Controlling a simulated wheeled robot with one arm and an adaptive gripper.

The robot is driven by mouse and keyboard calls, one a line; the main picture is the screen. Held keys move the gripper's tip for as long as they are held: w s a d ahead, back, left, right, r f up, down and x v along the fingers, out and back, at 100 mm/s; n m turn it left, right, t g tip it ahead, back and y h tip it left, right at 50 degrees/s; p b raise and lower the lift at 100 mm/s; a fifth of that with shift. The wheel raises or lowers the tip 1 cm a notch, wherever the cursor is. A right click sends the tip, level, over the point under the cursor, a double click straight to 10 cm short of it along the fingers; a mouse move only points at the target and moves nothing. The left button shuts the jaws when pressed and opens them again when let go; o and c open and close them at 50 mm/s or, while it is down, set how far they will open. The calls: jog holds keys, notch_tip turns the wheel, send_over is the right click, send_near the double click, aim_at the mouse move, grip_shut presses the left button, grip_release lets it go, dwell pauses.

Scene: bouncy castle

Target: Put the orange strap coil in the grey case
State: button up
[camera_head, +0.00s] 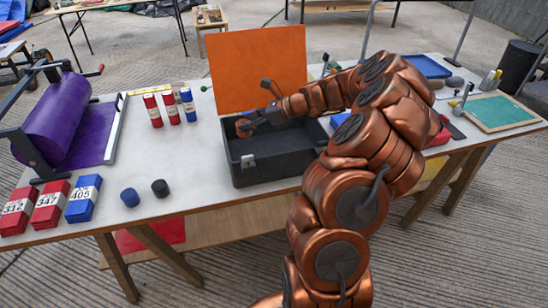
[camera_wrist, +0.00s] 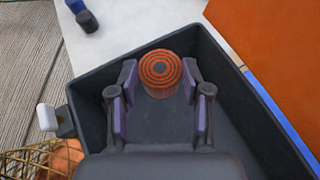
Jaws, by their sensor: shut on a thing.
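The orange strap coil (camera_wrist: 160,70) sits between the two fingers of my gripper (camera_wrist: 160,82), which is shut on it. The grey case (camera_head: 262,172) stands open on the table with its orange lid (camera_head: 258,68) raised at the back. In the wrist view the coil is over the case's interior, near one wall (camera_wrist: 92,85). In the head view the coil (camera_head: 243,127) shows at the back left of the case opening, beside my gripper (camera_head: 245,124). I cannot tell whether it touches the case floor. My arm hides the case's right end.
A purple roll (camera_head: 58,117) on a crank frame stands at the left. Several red and blue boxes (camera_head: 50,206) lie at the front left. Two small pots, blue (camera_head: 130,197) and black (camera_head: 160,187), stand left of the case. A green-topped board (camera_head: 500,113) lies at the right.

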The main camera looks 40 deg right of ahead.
jog(key=shift+n+g+y, duration=0.7)
jog(key=shift+n, duration=0.2)
jog(key=shift+s+d+f, duration=0.25)
jog(key=shift+d+f, duration=0.05)
jog(key=shift+f, duration=1.35)
jog(key=shift+s+d+f, duration=0.25)
jog(key=shift+d+f, duration=0.05)
jog(key=shift+f, duration=1.4)
jog(key=shift+s+d+f, duration=0.25)
jog(key=shift+d+f, duration=0.05)
jog(key=shift+f, duration=1.35)
jog(key=shift+f, duration=0.1)
jog(key=o, duration=1.2)
jog(key=shift+c, duration=0.2)
